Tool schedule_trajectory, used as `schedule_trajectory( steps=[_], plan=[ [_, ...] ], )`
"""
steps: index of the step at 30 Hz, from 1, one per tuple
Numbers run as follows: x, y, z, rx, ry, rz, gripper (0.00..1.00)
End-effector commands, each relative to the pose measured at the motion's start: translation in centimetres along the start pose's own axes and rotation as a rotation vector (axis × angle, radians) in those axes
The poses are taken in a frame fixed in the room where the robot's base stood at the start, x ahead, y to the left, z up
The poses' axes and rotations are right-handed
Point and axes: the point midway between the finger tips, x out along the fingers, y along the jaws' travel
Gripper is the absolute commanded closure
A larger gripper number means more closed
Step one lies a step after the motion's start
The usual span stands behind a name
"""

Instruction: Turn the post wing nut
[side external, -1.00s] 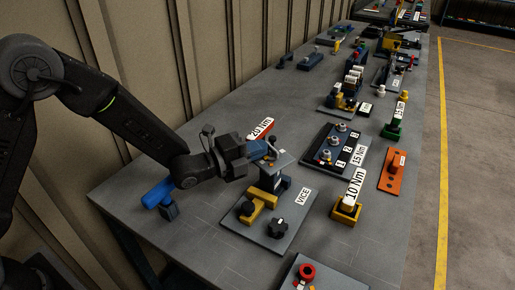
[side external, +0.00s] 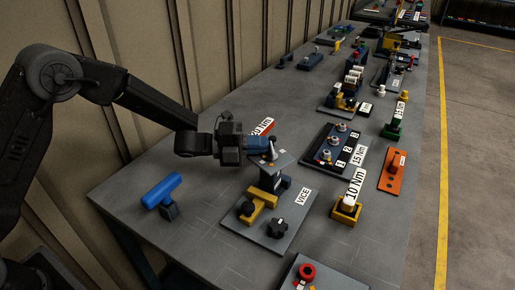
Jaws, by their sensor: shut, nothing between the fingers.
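My gripper (side external: 262,145) is level, with its fingers pointing right, beside a small grey upright piece (side external: 271,153) on a grey plate (side external: 283,160). The plate stands raised above the yellow vice (side external: 264,196). The fingers are small in this view, and they look shut and empty. I cannot tell whether they touch the upright piece. No wing nut can be made out clearly; this small piece may be part of it, but its wings cannot be seen.
A blue cylinder on a stand (side external: 161,190) is at the left. Black knobs (side external: 277,228) sit on the VICE base plate (side external: 296,217). A red 20 Nm tool (side external: 267,127) lies behind my gripper, partly hidden. A yellow 10 Nm tool (side external: 347,207) stands right. The front left bench is clear.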

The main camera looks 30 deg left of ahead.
Motion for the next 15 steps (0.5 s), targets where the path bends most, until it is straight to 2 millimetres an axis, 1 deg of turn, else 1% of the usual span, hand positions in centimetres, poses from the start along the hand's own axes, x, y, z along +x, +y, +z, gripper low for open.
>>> schedule_trajectory(
  steps=[8, 15],
  plan=[
    [0.38, -0.02, 0.51, 0.003, 0.182, -0.002, 1.00],
    [0.53, -0.01, 0.53, 0.002, 0.341, -0.001, 1.00]
  ],
)
